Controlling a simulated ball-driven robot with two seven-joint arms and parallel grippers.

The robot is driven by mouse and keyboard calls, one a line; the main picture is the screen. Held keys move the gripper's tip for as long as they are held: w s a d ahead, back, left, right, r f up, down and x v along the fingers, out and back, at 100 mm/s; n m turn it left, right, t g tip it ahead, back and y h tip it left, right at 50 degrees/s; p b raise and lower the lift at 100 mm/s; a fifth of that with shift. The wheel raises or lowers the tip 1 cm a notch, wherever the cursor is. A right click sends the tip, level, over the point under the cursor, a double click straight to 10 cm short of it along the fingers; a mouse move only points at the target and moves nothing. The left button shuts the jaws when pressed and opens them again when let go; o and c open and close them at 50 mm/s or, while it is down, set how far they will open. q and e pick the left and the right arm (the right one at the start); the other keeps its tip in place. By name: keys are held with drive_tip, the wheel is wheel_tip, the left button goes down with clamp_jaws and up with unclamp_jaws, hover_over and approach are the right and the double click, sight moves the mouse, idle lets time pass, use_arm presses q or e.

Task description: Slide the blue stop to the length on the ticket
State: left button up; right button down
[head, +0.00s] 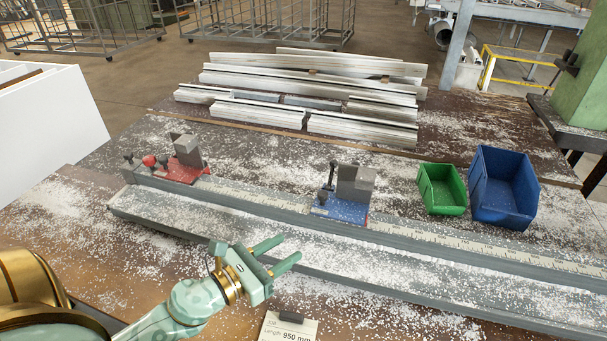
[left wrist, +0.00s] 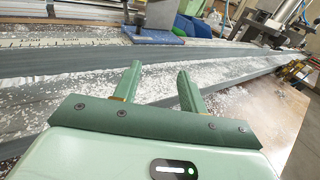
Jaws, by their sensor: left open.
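The blue stop (head: 341,208) sits on the long grey rail with a ruler scale (head: 455,241), near the middle of the head view. It carries a grey metal block and a dark clamp lever. In the left wrist view the blue base of the stop (left wrist: 152,36) shows at the top. The ticket (head: 288,329) lies at the front edge and reads "Length: 950 mm"; its lower part is cut off. My left gripper (head: 282,252) is open and empty, in front of the rail, left of and nearer than the blue stop. My right gripper is not in view.
A red stop (head: 184,172) with a grey block and red knob sits at the rail's left end. Green (head: 442,188) and blue (head: 504,186) bins stand behind the rail at right. Aluminium profiles (head: 310,80) lie at the back. White chips cover much of the bench.

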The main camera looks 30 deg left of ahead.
use_arm(q)
drive_tip(key=a+r+n+t+y, duration=0.1)
drive_tip(key=a+r+y, duration=0.1)
drive_tip(key=p, duration=0.3)
approach(320, 199)
drive_tip(key=shift+w+d+r+n, duration=0.2)
drive_tip(key=shift+w+n, duration=0.1)
drive_tip(key=shift+w, duration=0.25)
drive_tip(key=w, duration=0.3)
drive_tip(key=w+d, duration=0.1)
drive_tip(key=w, duration=0.5)
drive_tip(key=shift+w+d+f, duration=0.15)
drive_tip(key=shift+w+f, duration=0.15)
drive_tip(key=shift+f, duration=0.1)
drive_tip(key=shift+w, duration=0.25)
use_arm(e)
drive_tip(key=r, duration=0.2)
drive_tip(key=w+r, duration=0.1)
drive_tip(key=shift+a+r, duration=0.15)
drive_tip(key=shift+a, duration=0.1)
use_arm(q)
drive_tip(key=c, duration=0.9)
clamp_jaws()
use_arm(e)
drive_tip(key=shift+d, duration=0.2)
